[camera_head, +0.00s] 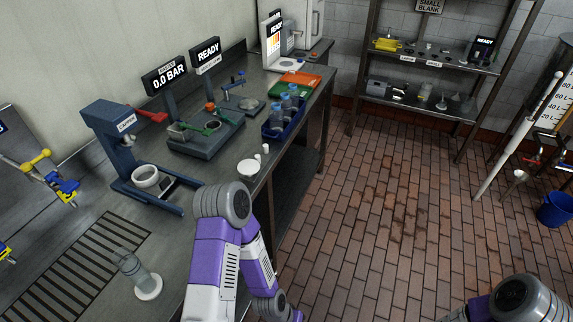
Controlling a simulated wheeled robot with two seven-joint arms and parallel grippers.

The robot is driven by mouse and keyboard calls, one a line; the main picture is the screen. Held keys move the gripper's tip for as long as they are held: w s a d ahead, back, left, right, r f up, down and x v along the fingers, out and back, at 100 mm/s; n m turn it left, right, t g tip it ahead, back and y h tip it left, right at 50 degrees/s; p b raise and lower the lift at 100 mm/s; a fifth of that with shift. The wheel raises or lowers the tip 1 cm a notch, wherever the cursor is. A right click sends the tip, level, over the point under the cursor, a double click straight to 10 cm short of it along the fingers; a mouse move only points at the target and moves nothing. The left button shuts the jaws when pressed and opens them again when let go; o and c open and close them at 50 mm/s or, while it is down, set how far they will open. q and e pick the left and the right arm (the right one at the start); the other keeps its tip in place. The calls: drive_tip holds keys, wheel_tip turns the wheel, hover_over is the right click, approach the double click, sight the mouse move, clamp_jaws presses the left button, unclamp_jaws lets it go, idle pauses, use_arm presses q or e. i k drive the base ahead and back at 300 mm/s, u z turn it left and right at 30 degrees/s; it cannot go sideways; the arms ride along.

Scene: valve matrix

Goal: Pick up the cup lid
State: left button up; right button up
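A small round white dish-like piece (248,168) lies near the front edge of the steel counter; it may be the cup lid, but I cannot be sure. A clear cylindrical vessel (129,264) stands on the near counter, with a flat white disc (150,288) at its foot; the disc could also be a lid. My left arm comes up in front of the counter, its elbow high and its forearm hanging down past the front edge. My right arm shows only at the bottom right corner. Neither gripper shows, so what they hold is hidden.
A clamp stand (112,150) with a white ring (146,177), a valve rig (205,131) and a blue crate (266,131) of bottles crowd the counter. Small white pieces (264,149) are beside the dish.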

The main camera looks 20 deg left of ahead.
sight(248, 167)
drive_tip(key=z, duration=0.05)
drive_tip(key=i, duration=1.55)
drive_tip(key=u, duration=3)
